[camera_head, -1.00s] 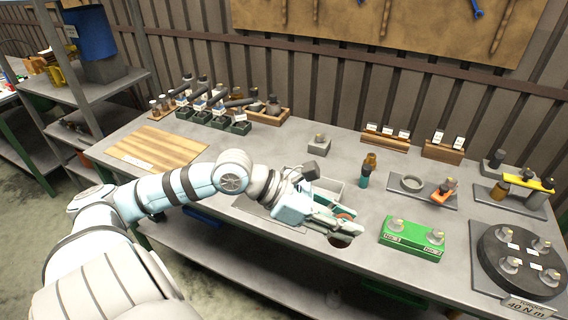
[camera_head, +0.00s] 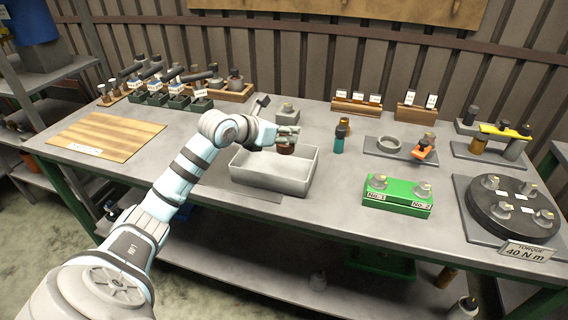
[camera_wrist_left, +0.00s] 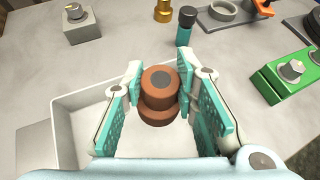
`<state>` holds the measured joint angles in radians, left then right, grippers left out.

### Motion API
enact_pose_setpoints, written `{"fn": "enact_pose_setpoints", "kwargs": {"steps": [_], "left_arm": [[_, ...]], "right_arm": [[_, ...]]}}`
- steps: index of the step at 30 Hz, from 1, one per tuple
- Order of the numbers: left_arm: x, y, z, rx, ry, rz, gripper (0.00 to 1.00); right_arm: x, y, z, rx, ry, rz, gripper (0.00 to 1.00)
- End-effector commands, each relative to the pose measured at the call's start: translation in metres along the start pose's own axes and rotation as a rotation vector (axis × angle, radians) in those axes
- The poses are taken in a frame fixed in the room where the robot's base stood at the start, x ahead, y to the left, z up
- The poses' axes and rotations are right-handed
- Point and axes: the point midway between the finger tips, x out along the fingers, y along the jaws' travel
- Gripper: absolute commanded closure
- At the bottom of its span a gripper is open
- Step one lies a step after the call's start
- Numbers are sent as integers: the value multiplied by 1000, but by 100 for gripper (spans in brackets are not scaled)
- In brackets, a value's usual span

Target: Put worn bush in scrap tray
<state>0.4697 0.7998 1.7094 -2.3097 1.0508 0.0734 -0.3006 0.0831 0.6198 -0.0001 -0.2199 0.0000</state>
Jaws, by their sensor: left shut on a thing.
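My left gripper (camera_head: 288,139) is shut on a reddish-brown stepped bush (camera_head: 285,149), held above the back right part of a grey open tray (camera_head: 243,178). In the left wrist view the bush (camera_wrist_left: 159,90) sits between the two teal-padded fingers (camera_wrist_left: 162,100), with a dark round centre on its top. The tray (camera_wrist_left: 72,100) lies below it there, and its visible floor looks empty. I cannot read any label on the tray. My right gripper is not in view.
A teal bottle with a dark cap (camera_head: 339,139) stands right of the tray. A green two-station block (camera_head: 397,197) and a black turntable (camera_head: 512,215) are further right. A grey block with a knob (camera_head: 287,113) stands behind. A wooden board (camera_head: 105,137) lies left.

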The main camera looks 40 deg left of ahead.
Motion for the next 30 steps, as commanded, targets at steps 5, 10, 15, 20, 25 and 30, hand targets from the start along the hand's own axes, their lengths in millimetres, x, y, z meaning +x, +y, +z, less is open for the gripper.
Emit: {"fn": "enact_pose_setpoints", "kwargs": {"steps": [5, 10, 15, 20, 25, 30], "left_arm": [[17, 1, -30, 1, -3, -1, 100], [30, 3, -56, 0, -1, -1, 100], [37, 3, -69, 2, -5, 0, 100], [37, 3, -69, 3, -4, 0, 100], [38, 4, -71, 2, -2, 0, 61], [38, 4, -71, 2, -2, 0, 53]], "right_arm": [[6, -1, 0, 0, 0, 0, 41], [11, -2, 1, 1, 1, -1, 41], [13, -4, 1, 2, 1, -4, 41], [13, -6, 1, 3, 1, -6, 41], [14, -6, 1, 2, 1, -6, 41], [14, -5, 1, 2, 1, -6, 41]]}}
